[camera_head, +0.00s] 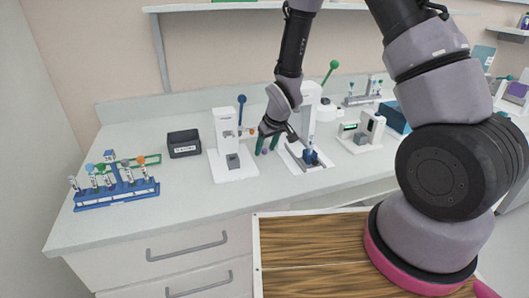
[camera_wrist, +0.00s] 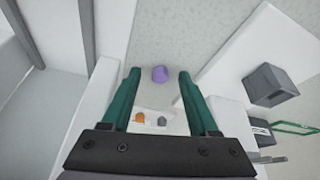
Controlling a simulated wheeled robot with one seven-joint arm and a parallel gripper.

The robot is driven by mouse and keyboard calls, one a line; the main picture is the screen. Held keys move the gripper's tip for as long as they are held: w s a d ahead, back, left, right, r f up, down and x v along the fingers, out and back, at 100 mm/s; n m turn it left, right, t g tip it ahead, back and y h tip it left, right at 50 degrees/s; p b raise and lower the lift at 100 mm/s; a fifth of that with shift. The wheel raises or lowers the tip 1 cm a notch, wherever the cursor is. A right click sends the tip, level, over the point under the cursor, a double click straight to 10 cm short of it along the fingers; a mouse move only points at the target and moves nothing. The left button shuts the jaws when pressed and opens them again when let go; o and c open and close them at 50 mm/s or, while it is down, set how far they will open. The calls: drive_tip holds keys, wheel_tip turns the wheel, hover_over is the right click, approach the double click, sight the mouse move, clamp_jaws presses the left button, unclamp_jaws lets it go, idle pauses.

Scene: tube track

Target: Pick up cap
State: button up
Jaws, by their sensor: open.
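A small purple cap (camera_wrist: 160,74) lies on the pale counter in the wrist view, between and level with the tips of my gripper (camera_wrist: 158,78). My gripper's green fingers are spread apart with a gap on both sides of the cap. In the head view my gripper (camera_head: 268,145) points down over the counter between two white devices, and the purple cap (camera_head: 264,152) shows small by its fingertips. An orange cap (camera_wrist: 139,117) and a grey cap (camera_wrist: 162,121) sit on a white piece behind the fingers in the wrist view.
A white device with a grey block (camera_head: 233,161) stands left of my gripper, and another with a blue block (camera_head: 310,157) stands right. A black box (camera_head: 184,143) and a blue rack (camera_head: 117,193) of tubes with coloured caps are further left. The front counter strip is clear.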

drive_tip(key=shift+c, duration=0.3)
clamp_jaws()
drive_tip(key=shift+r, duration=0.1)
